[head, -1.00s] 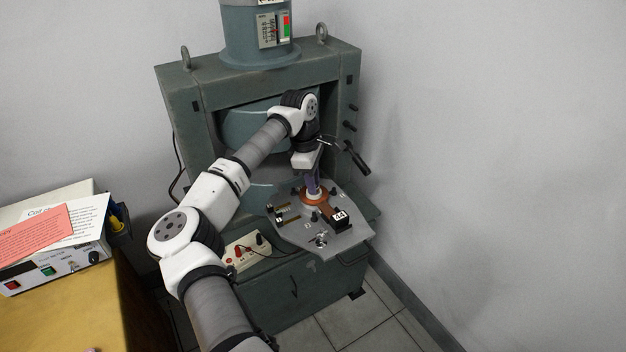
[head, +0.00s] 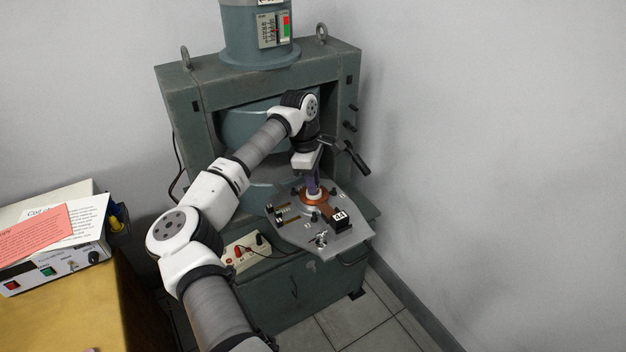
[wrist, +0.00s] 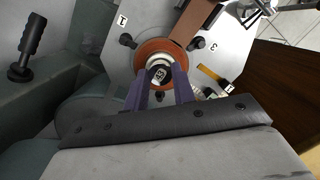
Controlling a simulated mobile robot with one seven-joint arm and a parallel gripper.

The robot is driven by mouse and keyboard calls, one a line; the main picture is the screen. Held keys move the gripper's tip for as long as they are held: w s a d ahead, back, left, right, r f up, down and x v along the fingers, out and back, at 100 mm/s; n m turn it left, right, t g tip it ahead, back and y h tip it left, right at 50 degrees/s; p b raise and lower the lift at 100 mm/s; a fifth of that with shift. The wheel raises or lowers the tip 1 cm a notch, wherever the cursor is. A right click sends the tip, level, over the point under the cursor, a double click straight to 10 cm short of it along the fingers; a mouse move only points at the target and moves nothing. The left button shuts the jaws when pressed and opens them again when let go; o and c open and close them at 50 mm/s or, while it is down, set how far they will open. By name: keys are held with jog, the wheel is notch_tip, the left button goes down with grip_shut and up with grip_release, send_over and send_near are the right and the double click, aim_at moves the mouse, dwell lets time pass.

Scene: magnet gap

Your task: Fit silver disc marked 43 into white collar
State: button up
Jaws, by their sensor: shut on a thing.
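My gripper (wrist: 161,85) points down at the plate, its two purple fingers shut on a small disc (wrist: 159,75) with a dark marking, too small to read. The disc is at the white collar (wrist: 152,62), which sits inside a copper-coloured ring (wrist: 150,48). I cannot tell whether the disc is in the collar or just above it. In the head view, my gripper (head: 313,192) stands over the collar (head: 314,205) and the copper-coloured ring (head: 303,199), and the disc is hidden.
The grey plate (head: 290,233) carries several dark knobs and a black block marked 44 (head: 339,216). The big green magnet frame (head: 345,95) stands close behind. A black lever (wrist: 32,38) stands left in the wrist view. A yellow table (head: 60,310) is at the left.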

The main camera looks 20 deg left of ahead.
jog(key=shift+f, duration=0.4)
jog(key=o, duration=1.1)
jog(key=r, duration=0.4)
jog(key=a+r+b, duration=0.1)
jog(key=r, duration=0.4)
jog(key=a+r+b, duration=0.1)
jog(key=r, duration=0.3)
jog(key=shift+r, duration=0.35)
